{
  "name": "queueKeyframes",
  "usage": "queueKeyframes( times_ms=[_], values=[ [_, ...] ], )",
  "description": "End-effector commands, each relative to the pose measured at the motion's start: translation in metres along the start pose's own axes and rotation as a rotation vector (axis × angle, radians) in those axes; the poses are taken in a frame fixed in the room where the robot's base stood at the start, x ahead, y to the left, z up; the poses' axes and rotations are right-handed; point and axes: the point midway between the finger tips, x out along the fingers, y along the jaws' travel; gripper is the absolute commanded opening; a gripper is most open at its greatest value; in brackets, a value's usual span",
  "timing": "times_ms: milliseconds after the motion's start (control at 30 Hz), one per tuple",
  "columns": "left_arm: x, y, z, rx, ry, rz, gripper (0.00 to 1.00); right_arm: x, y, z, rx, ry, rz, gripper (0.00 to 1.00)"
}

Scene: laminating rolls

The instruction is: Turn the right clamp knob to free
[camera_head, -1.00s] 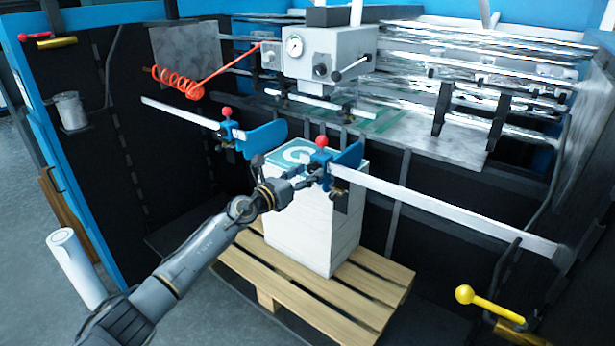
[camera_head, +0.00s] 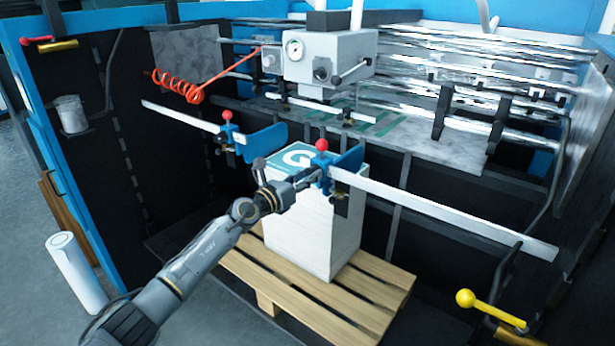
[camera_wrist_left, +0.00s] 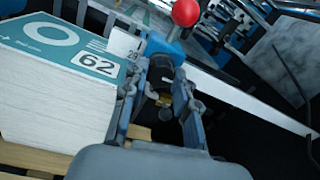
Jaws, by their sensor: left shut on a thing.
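The right clamp (camera_head: 325,172) is a blue block with a red ball on top, on a pale rail beside the paper stack. Its black and brass knob (camera_wrist_left: 160,76) shows between my left gripper's fingers in the left wrist view. My left gripper (camera_head: 311,179) is shut on this knob, its fingers on either side. The red ball (camera_wrist_left: 186,12) stands just beyond the fingers, apart from them. In the head view my gripper and the clamp hide most of the knob. My right gripper is not in view.
A white paper stack (camera_head: 300,225) on a wooden pallet (camera_head: 350,305) stands close beside the gripper. The left clamp (camera_head: 228,135) and the rail (camera_head: 440,208) are nearby. A yellow-knobbed lever (camera_head: 490,305) is at the lower right.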

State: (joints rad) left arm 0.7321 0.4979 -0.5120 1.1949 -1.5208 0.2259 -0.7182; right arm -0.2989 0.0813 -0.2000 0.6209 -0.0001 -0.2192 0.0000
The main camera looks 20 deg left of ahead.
Motion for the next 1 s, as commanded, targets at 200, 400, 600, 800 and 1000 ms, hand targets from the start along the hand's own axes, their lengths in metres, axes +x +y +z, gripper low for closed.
queueKeyframes(
  times_ms=[200, 400, 600, 800, 1000],
  values=[
    [0.000, -0.001, 0.000, -0.115, -0.006, -0.001, 0.00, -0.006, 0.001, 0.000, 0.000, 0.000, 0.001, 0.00],
    [0.000, -0.001, -0.001, -0.286, -0.015, -0.001, 0.00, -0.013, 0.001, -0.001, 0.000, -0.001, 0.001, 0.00],
    [0.000, -0.001, -0.001, -0.476, -0.026, -0.004, 0.00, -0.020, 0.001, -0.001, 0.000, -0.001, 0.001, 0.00],
    [0.000, -0.002, -0.001, -0.667, -0.037, -0.005, 0.00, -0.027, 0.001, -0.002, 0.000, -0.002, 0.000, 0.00],
    [0.000, -0.002, -0.001, -0.857, -0.048, -0.007, 0.00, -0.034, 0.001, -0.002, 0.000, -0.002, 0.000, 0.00]
  ],
)
